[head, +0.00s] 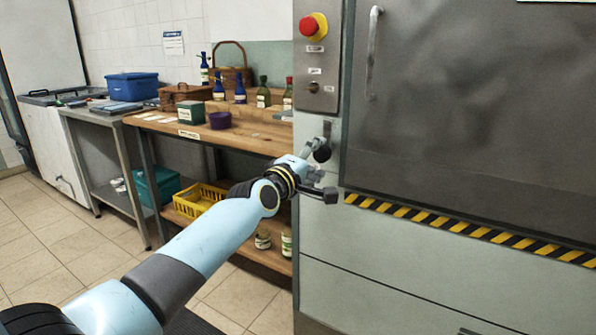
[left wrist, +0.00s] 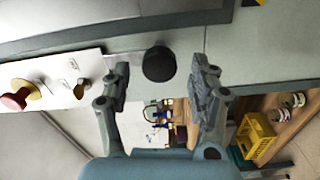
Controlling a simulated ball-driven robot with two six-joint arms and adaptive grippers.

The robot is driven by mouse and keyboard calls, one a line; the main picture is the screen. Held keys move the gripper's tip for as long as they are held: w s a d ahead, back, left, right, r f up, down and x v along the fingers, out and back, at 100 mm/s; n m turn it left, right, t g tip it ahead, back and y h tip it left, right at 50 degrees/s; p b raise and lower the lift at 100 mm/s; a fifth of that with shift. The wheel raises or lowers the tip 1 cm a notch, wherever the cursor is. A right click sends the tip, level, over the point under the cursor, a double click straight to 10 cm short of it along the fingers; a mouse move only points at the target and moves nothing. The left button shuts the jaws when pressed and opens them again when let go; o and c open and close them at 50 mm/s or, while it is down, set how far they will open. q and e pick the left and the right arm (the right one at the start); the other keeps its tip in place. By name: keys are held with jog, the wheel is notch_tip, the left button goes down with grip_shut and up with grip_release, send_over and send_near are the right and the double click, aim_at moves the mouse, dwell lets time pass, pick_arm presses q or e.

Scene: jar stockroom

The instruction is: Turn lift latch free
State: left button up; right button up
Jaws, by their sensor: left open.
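The lift latch shows as a round black knob (head: 322,153) on the pale front of the grey lift, below the button panel. In the left wrist view the knob (left wrist: 159,64) lies between my two fingertips, with a gap on each side. My left gripper (head: 322,172) is open and empty, close in front of the lift. It also shows in the left wrist view (left wrist: 161,77). The gripper partly hides the latch in the head view, and I cannot tell how deep the knob sits between the fingers. My right gripper is in neither view.
A panel with a red button (head: 312,26) sits above the latch. The lift door (head: 470,90) has a vertical handle (head: 373,50) and a striped strip (head: 450,225) below. A wooden bench (head: 245,138) with bottles and baskets stands left; a yellow crate (head: 196,201) is underneath.

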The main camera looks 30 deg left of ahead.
pick_arm(q)
jog(key=s, duration=0.9)
jog(key=shift+s+a, duration=0.15)
jog(key=shift+s, duration=0.05)
jog(key=s+a+f+m+g, duration=0.1)
jog(key=s+f+g, duration=0.2)
jog(key=s+f, duration=0.75)
jog(key=s+f+m+g+y, duration=0.1)
jog(key=s+f+m+g, duration=0.3)
jog(key=f, duration=1.2)
jog(key=s+a+f+n+g, duration=0.1)
jog(key=s+f+g, duration=0.1)
jog(key=s+f, duration=0.9)
jog(key=s+f+m+g, duration=0.2)
jog(key=s+f+m, duration=0.2)
jog(key=s, duration=0.6)
jog(key=s+f+m+g, duration=0.3)
jog(key=s+f, duration=0.3)
jog(key=s, duration=0.4)
jog(key=s+f+m+g, duration=0.3)
jog(key=s+f+m, duration=0.2)
jog(key=s, duration=0.6)
jog(key=shift+d+f+y, duration=0.3)
jog(key=shift+d+f, duration=0.05)
jog(key=shift+f, duration=0.25)
jog(key=shift+w, duration=0.1)
